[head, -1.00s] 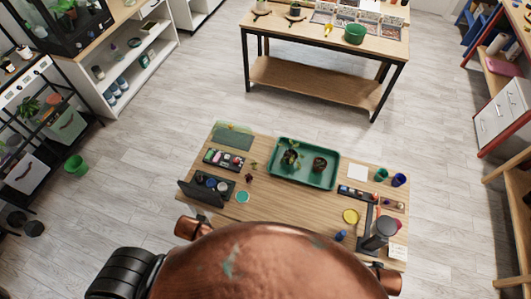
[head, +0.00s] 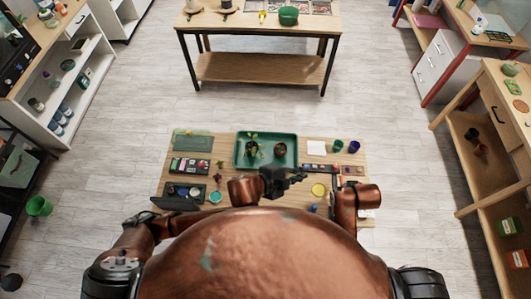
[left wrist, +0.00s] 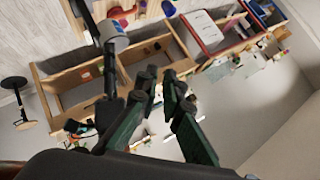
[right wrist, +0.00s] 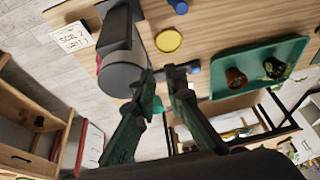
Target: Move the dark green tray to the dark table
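The dark green tray (head: 266,161) lies flat on the near light-wood table (head: 225,149), with two potted plants (head: 280,149) in it. The tray (right wrist: 252,56) also shows at the right of the right wrist view. My left gripper (head: 297,177) is just in front of the tray in the head view, apparently above the table. In the left wrist view its fingers (left wrist: 160,76) are apart with nothing between them. No dark tabletop is clear.
Shelves flank both sides. Grey floor between the tables is clear. Cups (head: 354,147) and small items crowd the near table around the tray.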

